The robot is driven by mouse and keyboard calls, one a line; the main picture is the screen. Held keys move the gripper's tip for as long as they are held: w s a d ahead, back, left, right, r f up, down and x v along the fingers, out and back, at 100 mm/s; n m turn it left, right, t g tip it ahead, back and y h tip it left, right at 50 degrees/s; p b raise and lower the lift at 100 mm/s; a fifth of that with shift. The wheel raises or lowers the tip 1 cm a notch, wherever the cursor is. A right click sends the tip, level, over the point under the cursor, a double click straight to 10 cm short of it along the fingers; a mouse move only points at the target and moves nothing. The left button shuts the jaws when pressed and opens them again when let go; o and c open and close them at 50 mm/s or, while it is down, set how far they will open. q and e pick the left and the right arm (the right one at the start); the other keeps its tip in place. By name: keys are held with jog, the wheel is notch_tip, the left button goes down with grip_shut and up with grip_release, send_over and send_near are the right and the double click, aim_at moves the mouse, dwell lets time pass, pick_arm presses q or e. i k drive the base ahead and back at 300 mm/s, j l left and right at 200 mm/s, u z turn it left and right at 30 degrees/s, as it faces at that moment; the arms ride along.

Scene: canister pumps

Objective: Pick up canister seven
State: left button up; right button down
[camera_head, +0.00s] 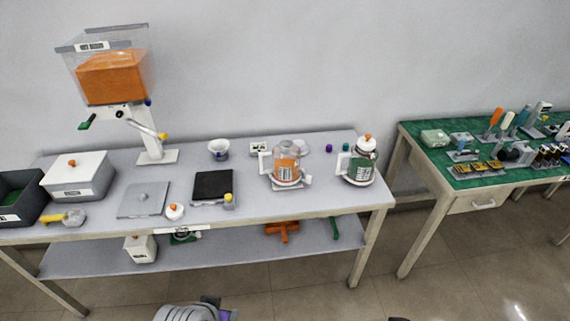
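A clear canister with orange contents (286,162) stands upright on a small tray near the right end of the light table. A second canister with a white lid, orange knob and dark green contents (361,166) stands to its right, near the table's right edge. Each has a white handle on its left side. Their labels are too small to read, so I cannot tell which is canister seven. No gripper fingers show in the head view. A grey ribbed part with a dark and purple end at the bottom edge may be mine.
The light table (270,205) also bears a tall dispenser with an orange block (115,78), a white lidded box (77,177), a black pad (213,186) and a white bowl (219,150). A green-topped table (470,150) stands at the right. Floor between the tables is clear.

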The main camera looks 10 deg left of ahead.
aim_at(286, 170)
jog(key=i+l, duration=0.15)
jog(key=i, duration=0.2)
jog(key=i+l+u, duration=0.1)
jog(key=i, duration=0.25)
jog(key=l+u, duration=0.1)
jog(key=u, duration=1.35)
